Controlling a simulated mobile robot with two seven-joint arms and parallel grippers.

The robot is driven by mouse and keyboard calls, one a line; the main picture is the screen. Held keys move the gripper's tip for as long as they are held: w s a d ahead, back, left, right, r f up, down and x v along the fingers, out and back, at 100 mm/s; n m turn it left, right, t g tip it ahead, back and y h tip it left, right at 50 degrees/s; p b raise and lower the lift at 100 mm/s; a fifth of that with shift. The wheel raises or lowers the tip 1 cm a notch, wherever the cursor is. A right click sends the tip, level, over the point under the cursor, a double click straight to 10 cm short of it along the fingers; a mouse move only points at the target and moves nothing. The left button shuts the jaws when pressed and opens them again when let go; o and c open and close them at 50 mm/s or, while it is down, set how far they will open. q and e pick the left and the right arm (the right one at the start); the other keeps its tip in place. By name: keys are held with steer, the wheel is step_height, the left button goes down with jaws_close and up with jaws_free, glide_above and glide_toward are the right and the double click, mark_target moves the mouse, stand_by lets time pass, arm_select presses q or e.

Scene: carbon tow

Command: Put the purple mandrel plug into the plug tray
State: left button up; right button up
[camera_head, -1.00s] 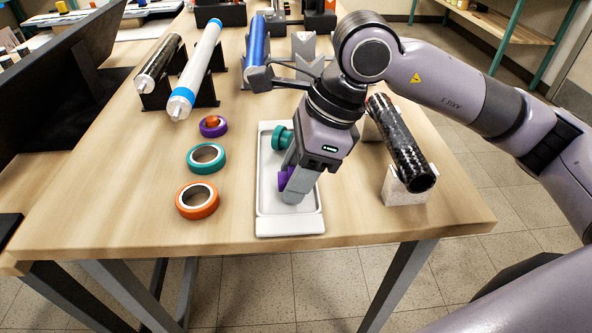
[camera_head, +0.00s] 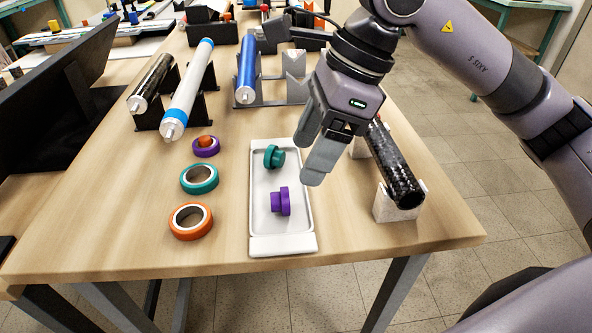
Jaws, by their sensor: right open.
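The purple mandrel plug (camera_head: 281,201) lies on its side in the white plug tray (camera_head: 282,246), in the middle to front part of the tray. A teal plug (camera_head: 273,157) lies in the same tray, farther back. My right gripper (camera_head: 308,162) is open and empty, above the tray's right side and apart from the purple plug. My left gripper is not in view.
Purple (camera_head: 206,147), teal (camera_head: 199,179) and orange (camera_head: 190,220) rings stand in a row left of the tray; an orange piece sits in the purple one. A black carbon tube (camera_head: 396,168) rests on pale blocks at the right. Rollers on stands lie behind.

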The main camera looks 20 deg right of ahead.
steer(key=shift+v, duration=1.7)
